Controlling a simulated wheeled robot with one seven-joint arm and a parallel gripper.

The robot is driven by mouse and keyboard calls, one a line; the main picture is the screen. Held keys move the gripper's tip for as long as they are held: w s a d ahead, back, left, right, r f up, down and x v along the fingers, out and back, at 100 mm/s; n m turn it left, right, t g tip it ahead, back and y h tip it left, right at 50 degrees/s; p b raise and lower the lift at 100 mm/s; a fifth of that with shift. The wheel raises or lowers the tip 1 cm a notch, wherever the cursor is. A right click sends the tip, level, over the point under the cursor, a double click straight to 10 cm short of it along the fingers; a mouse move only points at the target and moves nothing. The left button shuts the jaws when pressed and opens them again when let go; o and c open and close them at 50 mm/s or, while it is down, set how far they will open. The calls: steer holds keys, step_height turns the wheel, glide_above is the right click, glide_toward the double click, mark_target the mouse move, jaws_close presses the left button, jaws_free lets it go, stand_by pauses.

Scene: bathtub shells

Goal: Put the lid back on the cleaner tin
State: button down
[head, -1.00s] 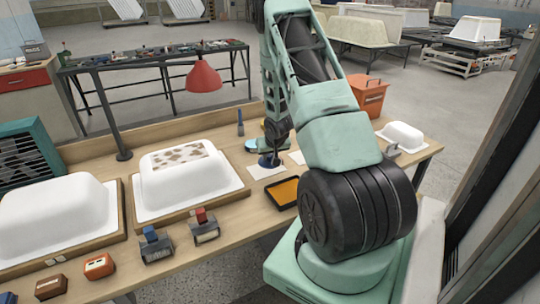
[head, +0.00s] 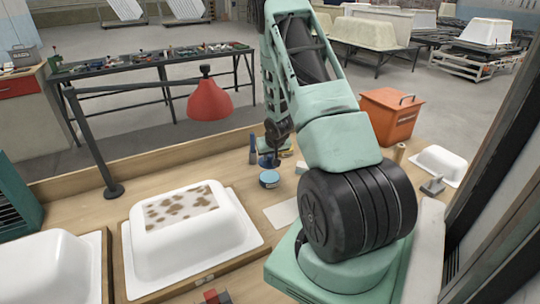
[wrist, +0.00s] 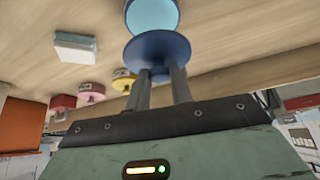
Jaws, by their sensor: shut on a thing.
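The lid is a dark blue disc (wrist: 155,55). In the wrist view my gripper (wrist: 161,75) is shut on it with both fingers at its near side. The cleaner tin (wrist: 151,14) shows its round light blue top just beyond the lid, partly cut off by the frame edge. In the head view the tin (head: 269,180) stands on the bench, blue-sided and uncovered. The lid (head: 268,160) shows just behind it at my gripper (head: 271,150), whose fingers are too small there to make out. I cannot tell whether lid and tin touch.
A white sheet (head: 283,213) lies in front of the tin. A tub shell (head: 190,232) is left, an orange toolbox (head: 389,117) behind right.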

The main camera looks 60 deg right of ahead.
mark_target(271, 166)
steer(key=shift+f+b, duration=2.35)
steer(key=shift+f, duration=0.75)
steer(key=shift+f, duration=0.1)
steer(key=c, duration=0.7)
jaws_free()
steer(key=shift+o, duration=0.2)
steer(key=shift+r+p, duration=2.7)
steer(key=shift+r, duration=0.8)
